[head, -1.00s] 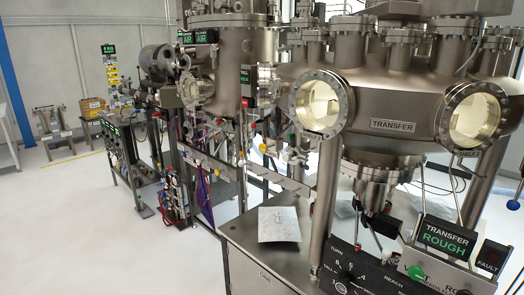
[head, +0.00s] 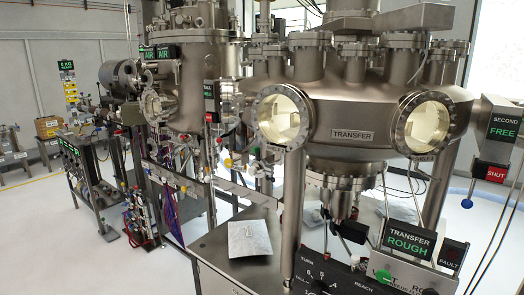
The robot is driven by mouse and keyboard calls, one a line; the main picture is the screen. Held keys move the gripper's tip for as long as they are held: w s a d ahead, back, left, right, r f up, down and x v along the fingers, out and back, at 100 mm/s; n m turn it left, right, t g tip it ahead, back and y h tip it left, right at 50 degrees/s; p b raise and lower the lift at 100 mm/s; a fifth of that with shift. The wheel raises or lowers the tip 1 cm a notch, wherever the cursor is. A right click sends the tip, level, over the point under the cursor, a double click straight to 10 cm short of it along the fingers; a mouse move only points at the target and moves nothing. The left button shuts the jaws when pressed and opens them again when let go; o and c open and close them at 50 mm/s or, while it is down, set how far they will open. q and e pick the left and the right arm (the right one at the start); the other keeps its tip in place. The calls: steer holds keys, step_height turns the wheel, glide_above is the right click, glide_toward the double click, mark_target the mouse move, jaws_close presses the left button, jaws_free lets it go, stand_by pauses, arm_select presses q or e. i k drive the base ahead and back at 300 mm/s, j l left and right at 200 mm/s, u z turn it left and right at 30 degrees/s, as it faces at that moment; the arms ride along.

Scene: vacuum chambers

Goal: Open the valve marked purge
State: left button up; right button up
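No label reading purge is legible in the head view, so I cannot tell which valve it is. Small valves and fittings with coloured handles (head: 190,185) sit on the pipework below the left chamber (head: 195,85); their markings are too small to read. A green round knob (head: 377,275) is on the front panel at the bottom right, beside lettering that is partly cut off. Neither of my grippers shows in this view.
The large steel transfer chamber (head: 352,136) fills the middle and right, with round windows. A steel bench (head: 225,272) with a pale sheet (head: 250,238) stands in front. Lit signs include TRANSFER ROUGH (head: 409,240) and SECOND FREE (head: 504,125). White floor (head: 60,245) is clear at the left.

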mark_target(228, 163)
steer(key=i+j, duration=0.15)
steer(key=j, duration=0.2)
steer(key=i+j+z, duration=0.1)
steer(key=j, duration=0.2)
steer(key=i+j+z, duration=0.1)
steer(key=j, duration=0.25)
steer(key=i+j, duration=0.25)
steer(key=j+z, duration=0.05)
steer(key=j, duration=0.05)
